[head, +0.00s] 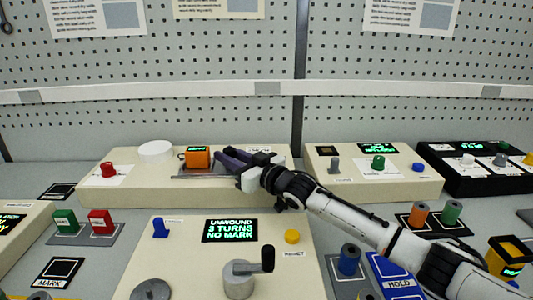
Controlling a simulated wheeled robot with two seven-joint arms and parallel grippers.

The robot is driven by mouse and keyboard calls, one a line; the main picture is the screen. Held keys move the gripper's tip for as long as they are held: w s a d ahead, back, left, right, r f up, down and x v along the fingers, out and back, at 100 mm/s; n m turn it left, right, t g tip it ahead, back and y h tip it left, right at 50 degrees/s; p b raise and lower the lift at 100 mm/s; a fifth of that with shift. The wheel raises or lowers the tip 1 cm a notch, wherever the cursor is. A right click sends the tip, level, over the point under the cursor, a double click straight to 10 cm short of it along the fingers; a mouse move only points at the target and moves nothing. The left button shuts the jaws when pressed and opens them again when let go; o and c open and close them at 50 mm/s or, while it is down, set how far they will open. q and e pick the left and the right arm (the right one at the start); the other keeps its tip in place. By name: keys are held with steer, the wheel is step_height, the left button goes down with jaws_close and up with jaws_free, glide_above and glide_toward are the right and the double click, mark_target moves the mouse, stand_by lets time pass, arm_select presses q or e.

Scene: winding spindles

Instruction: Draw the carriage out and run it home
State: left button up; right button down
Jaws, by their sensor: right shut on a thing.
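The carriage looks to be the orange block (197,157) with a small green display on top. It sits on a grey plate along the front of a long cream unit (130,183) at the back of the bench. My right gripper (222,160) reaches in from the lower right. Its dark fingers are closed at the right side of the orange block, and they hide the exact place of the grip. My left gripper is not in view.
A cream console (160,262) in front carries a display reading "UNWOUND 3 TURNS NO MARK", a crank (240,280), a blue peg (160,228) and a yellow button (292,237). A white disc (155,151) stands left of the orange block. A pegboard closes the back.

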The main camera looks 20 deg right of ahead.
steer(key=shift+w+a+f, duration=0.1)
steer(key=shift+w+a, duration=0.05)
steer(key=shift+a, duration=0.4)
steer(key=c, duration=1.5)
jaws_free()
steer(key=shift+a, duration=0.1)
steer(key=shift+d, duration=0.2)
step_height(320, 180, up, 10)
steer(key=shift+a+r, duration=0.1)
